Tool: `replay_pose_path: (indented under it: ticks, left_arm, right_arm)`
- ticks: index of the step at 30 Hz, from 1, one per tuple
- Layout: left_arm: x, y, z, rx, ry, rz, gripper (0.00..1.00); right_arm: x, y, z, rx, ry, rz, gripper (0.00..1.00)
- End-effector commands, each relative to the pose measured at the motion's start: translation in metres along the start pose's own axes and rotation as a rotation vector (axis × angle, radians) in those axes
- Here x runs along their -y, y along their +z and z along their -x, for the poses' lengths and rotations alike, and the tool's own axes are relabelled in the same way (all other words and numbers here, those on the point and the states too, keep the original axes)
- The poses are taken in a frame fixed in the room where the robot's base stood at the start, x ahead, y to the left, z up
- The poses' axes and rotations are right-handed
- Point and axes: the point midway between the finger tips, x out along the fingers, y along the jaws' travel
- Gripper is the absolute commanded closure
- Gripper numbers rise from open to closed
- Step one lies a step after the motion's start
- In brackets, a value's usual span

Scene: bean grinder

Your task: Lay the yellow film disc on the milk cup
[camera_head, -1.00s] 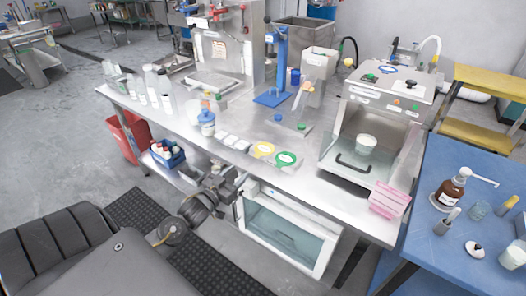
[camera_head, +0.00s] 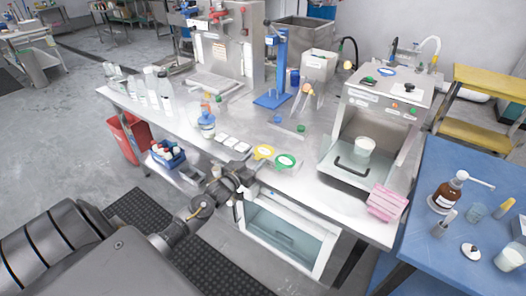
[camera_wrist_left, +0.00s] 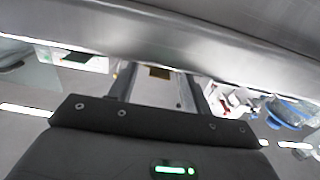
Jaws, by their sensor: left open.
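The yellow film disc (camera_head: 263,152), a yellow ring with a pale centre, lies flat near the front edge of the steel bench. A green disc (camera_head: 286,161) lies just right of it. A white cup (camera_head: 364,146) stands in the open machine to the right. Another white cup (camera_head: 511,257) is on the blue table; I cannot tell which is the milk cup. My left gripper (camera_head: 240,193) is at the bench's front edge, below and left of the yellow disc, apart from it. In the left wrist view its fingers (camera_wrist_left: 158,88) are apart, with no held object visible. My right gripper is not visible.
The steel bench edge (camera_head: 330,190) runs close in front of my left arm. White squares (camera_head: 232,143) lie left of the discs, near a blue-capped jar (camera_head: 207,124). A pink stack (camera_head: 386,202) sits at the right corner. A glass-fronted cabinet (camera_head: 285,240) is below.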

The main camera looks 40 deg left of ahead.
Motion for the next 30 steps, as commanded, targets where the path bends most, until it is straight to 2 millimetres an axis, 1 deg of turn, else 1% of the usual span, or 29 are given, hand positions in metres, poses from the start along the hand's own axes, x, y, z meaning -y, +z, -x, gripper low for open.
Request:
replay_pose_path:
  ticks: [6, 7, 15, 17, 18, 30]
  left_arm:
    - [-0.0004, 0.0007, -0.0010, 0.001, 0.001, 0.000, 0.51]
    - [-0.0004, 0.0007, -0.0010, 0.001, 0.001, 0.000, 0.54]
    - [-0.0001, 0.0006, -0.0007, 0.001, 0.000, 0.000, 0.89]
    - [0.0000, 0.0006, -0.0006, 0.001, 0.000, 0.000, 0.97]
    - [0.0000, 0.0005, -0.0006, 0.001, 0.000, 0.000, 0.99]
    - [0.0002, -0.0018, -0.0006, 0.000, 0.000, -0.001, 1.00]
  right_arm:
    - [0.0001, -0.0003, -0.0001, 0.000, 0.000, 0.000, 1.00]
    - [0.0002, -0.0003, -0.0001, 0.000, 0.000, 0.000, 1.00]
    - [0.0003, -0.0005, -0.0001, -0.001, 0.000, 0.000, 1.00]
    - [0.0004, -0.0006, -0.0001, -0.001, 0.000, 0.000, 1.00]
    - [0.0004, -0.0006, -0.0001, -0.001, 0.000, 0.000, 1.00]
    - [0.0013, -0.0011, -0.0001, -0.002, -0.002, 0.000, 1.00]
